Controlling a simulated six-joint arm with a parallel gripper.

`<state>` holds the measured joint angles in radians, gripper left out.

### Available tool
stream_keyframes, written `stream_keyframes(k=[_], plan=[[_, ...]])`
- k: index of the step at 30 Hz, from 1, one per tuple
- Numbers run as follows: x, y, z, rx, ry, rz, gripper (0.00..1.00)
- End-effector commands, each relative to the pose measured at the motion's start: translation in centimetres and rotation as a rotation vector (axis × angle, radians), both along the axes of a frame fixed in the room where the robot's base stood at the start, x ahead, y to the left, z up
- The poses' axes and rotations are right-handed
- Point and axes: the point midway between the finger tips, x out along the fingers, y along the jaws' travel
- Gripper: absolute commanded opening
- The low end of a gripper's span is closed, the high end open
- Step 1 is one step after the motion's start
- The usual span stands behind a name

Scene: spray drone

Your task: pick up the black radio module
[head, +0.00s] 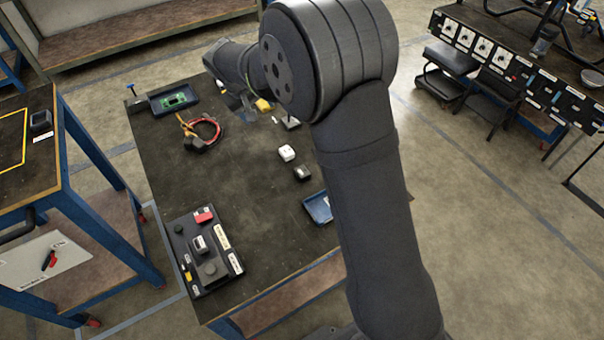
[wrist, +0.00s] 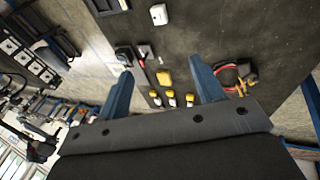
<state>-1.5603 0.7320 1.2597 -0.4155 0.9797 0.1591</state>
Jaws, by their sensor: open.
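A small black box with a pale label, which looks like the black radio module (head: 302,174), sits on the dark worktable (head: 245,180), just in front of a white box (head: 287,152). I cannot pick it out with certainty in the wrist view, where the white box (wrist: 158,14) shows near the top edge. My gripper (wrist: 160,68) is open, with its two blue fingers apart and nothing held between them. In the head view my gripper is over the table's far part, partly hidden by my arm, well away from the black box.
A yellow block (wrist: 165,77) and several yellow-topped items lie beyond the fingertips. Red cables (head: 207,130) lie at left. A blue tray (head: 318,208) is beside my arm. A black tray (head: 215,278) with modules fills the near left corner. The table's middle is clear.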

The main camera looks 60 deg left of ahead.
Motion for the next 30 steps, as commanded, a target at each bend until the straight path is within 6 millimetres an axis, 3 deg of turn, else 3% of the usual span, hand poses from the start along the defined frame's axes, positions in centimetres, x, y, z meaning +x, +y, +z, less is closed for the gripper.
stream_keyframes(k=[8,15,19,26,30], plan=[[0.7,-0.2,-0.6,-0.015,0.012,-0.004,0.62],[7.2,-3.0,-7.1,-0.145,0.187,-0.037,0.62],[9.9,-4.5,-9.9,-0.181,0.29,-0.045,0.62],[11.2,-5.4,-12.6,-0.196,0.354,-0.044,0.62],[11.2,-5.4,-15.4,-0.197,0.353,-0.043,0.62]])
